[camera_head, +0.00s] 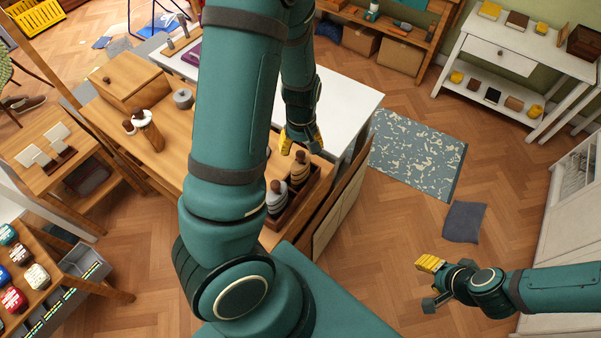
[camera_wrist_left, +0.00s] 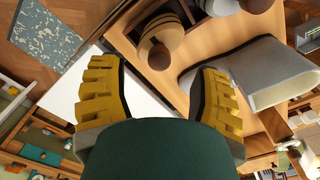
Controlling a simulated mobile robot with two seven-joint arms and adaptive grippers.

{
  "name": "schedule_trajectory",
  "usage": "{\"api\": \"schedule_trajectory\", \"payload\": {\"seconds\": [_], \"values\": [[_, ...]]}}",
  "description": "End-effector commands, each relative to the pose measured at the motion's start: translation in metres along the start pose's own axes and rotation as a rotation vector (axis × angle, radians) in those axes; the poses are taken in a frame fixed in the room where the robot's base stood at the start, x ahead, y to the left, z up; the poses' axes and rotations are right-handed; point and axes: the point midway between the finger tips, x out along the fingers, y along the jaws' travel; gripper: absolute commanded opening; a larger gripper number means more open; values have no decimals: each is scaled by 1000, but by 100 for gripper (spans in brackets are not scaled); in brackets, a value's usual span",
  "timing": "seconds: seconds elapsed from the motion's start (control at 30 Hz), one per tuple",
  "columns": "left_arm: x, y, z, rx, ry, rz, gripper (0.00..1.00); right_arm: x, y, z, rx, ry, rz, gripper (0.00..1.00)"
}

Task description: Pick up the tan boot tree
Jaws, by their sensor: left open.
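What I take for the tan boot tree (camera_head: 300,168) stands upright in a wooden tray at the near right corner of the table; it has a dark brown knob. In the left wrist view it (camera_wrist_left: 160,28) is at the top, beyond the fingers. A greyer one (camera_head: 277,203) with a brown knob stands beside it. My left gripper (camera_head: 302,144) is open and empty, just behind and above the tan one, apart from it. Its fingers (camera_wrist_left: 155,72) frame empty space in the wrist view. My right gripper (camera_head: 431,283) is open and empty above the floor at lower right.
The wooden tray (camera_head: 313,195) has raised walls around both boot trees. A large grey boot-like thing (camera_wrist_left: 265,75) lies close by in the left wrist view. A white surface (camera_head: 350,100) is behind the tray.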

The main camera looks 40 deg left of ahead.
Motion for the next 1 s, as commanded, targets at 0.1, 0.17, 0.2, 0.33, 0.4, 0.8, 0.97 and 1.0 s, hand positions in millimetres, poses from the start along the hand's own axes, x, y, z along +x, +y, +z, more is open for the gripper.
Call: {"api": "schedule_trajectory", "payload": {"seconds": [0.1, 0.17, 0.2, 0.33, 0.4, 0.8, 0.97, 1.0], "values": [[10, -1, -2, -1, 0, -1, 63, 3, 1, 0, 0, 1, 0, 47], [19, -1, -3, -2, -2, -2, 63, 5, 2, 0, 0, 1, 0, 47], [26, -2, -5, -4, -2, -2, 63, 6, 2, 1, 0, 1, 1, 47], [43, -1, -6, 0, -1, -2, 63, 10, 3, 1, 0, 1, 1, 47], [49, -1, -6, 0, 0, -1, 63, 11, 4, 1, -1, 1, 2, 47], [52, 0, -6, 0, 1, 0, 34, 11, 4, 1, 0, 1, 2, 47], [52, 0, -6, 0, 1, 0, 0, 11, 4, 1, 0, 1, 2, 47], [52, 0, -6, 0, 1, 1, 0, 11, 4, 1, 0, 1, 2, 47]]}}
